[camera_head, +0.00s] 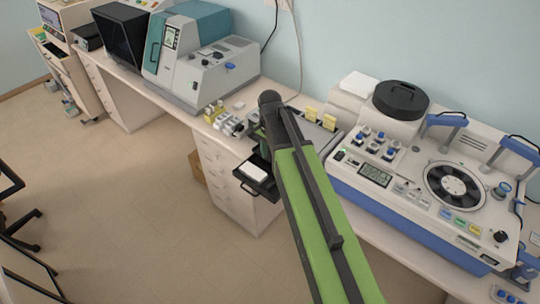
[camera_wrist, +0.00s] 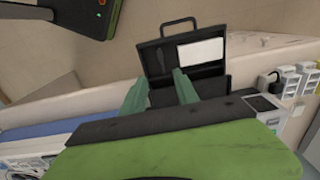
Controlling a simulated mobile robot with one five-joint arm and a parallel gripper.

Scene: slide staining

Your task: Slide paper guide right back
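A black pulled-out tray (camera_head: 262,188) with a handle juts from a grey device (camera_head: 322,137) at the bench's front edge. A white rectangular sheet or card (camera_head: 255,172) lies in it. The wrist view shows the tray (camera_wrist: 175,72) with the white piece (camera_wrist: 201,52) at its right and a slim dark strip (camera_wrist: 157,61) at its left. I cannot tell which part is the right paper guide. My gripper (camera_wrist: 159,76) has two green fingers apart over the tray's near part, with nothing visible between them. In the head view my arm hides most of the device and gripper.
A large white-and-blue machine (camera_head: 400,190) stands right of the device. A grey-and-teal machine (camera_head: 205,60) stands to the left, with small bottles (camera_head: 222,117) between. Drawers (camera_head: 225,178) are below the bench. The floor (camera_head: 130,200) in front is open.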

